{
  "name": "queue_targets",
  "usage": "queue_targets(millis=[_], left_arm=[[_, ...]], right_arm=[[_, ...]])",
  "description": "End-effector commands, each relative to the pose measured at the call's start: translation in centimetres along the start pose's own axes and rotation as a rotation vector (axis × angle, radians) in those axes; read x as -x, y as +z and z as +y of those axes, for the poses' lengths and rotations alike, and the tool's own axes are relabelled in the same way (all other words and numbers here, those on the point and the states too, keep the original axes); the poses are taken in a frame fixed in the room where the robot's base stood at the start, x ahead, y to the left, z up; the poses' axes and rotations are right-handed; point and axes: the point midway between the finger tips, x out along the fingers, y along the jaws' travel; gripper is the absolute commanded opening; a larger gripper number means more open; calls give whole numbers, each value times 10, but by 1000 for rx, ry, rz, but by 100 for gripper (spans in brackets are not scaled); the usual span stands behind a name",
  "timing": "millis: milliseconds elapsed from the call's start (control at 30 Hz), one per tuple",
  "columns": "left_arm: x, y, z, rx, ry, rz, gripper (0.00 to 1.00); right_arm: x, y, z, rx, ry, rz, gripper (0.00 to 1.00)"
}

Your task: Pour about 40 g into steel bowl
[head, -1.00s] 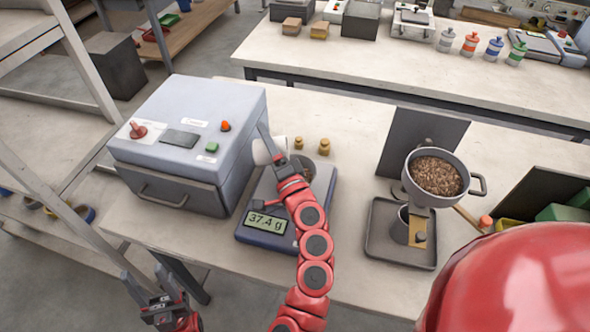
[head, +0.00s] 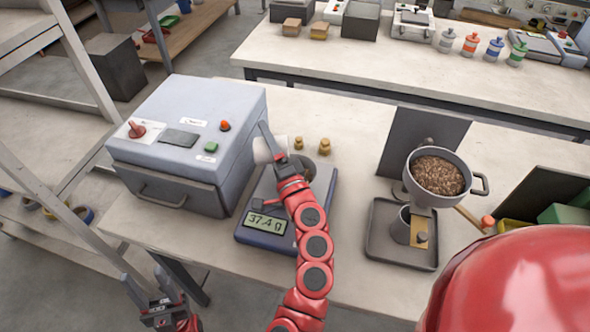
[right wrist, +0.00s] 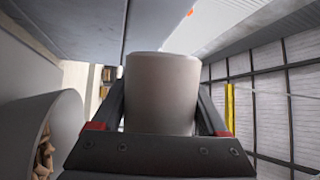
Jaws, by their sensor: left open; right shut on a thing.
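My right gripper (head: 278,160) is shut on a pale grey cup (head: 264,150), which is tipped on its side beside the blue scale (head: 250,235). The cup (right wrist: 162,95) fills the middle of the right wrist view, between the fingers; its inside is hidden. The steel bowl (head: 322,172) is on the scale, partly covered by my right arm. In the right wrist view the bowl (right wrist: 65,115) is at the left edge with a few brown pellets inside. The scale display (head: 267,222) reads 37.4 g. My left gripper (head: 152,300) is open and empty, low at the left.
A grey machine box (head: 185,135) stands close left of the scale. At right, a pot of pellets (head: 438,175) sits above a dark tray (head: 385,240). Bare table lies between scale and tray.

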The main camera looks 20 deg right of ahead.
Motion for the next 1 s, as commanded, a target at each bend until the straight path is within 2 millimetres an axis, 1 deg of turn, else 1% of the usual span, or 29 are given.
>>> queue_targets(millis=[1000], left_arm=[[8, 1, 0, 0, 0, 0, 50]], right_arm=[[0, -2, -2, -54, -23, 16, 16]])
